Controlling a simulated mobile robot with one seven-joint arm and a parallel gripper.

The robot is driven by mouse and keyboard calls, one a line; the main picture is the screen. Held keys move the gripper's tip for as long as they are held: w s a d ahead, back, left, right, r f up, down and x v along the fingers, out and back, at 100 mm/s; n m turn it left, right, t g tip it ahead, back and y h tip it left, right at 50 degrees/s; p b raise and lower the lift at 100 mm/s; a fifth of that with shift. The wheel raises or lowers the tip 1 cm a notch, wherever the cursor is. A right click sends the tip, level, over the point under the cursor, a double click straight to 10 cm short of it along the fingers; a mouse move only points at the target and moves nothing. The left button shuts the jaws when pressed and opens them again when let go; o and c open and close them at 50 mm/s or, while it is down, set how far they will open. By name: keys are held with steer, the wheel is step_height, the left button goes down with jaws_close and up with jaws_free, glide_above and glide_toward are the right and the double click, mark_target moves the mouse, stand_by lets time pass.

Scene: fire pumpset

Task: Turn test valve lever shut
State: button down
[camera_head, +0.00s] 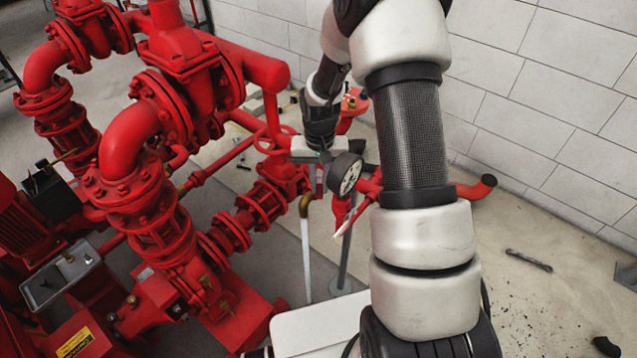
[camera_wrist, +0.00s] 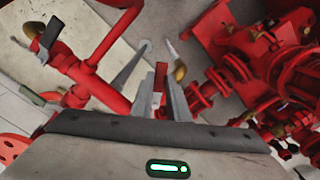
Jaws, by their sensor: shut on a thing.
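The lever's lower part is hidden by the fingers and the gripper body. A brass elbow (camera_head: 306,205) with a pale straight length (camera_head: 306,255) below it is close to the fingers. The elbow also shows in the wrist view (camera_wrist: 181,70). In the head view I cannot make out the lever clearly.
Large red pumps and flanged pipes (camera_head: 150,200) fill the left side. A red handwheel (camera_head: 276,140) is close to my gripper. A red pipe (camera_wrist: 90,80) crosses the wrist view's left. A white block wall (camera_head: 560,90) stands behind. Open floor (camera_head: 540,300) lies at right.

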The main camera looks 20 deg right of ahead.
mark_target(320, 190)
steer(key=c, duration=1.7)
jaws_free()
steer(key=shift+r, duration=0.1)
step_height(320, 190, up, 17)
steer(key=shift+r+p, duration=0.15)
steer(key=shift+p, duration=0.2)
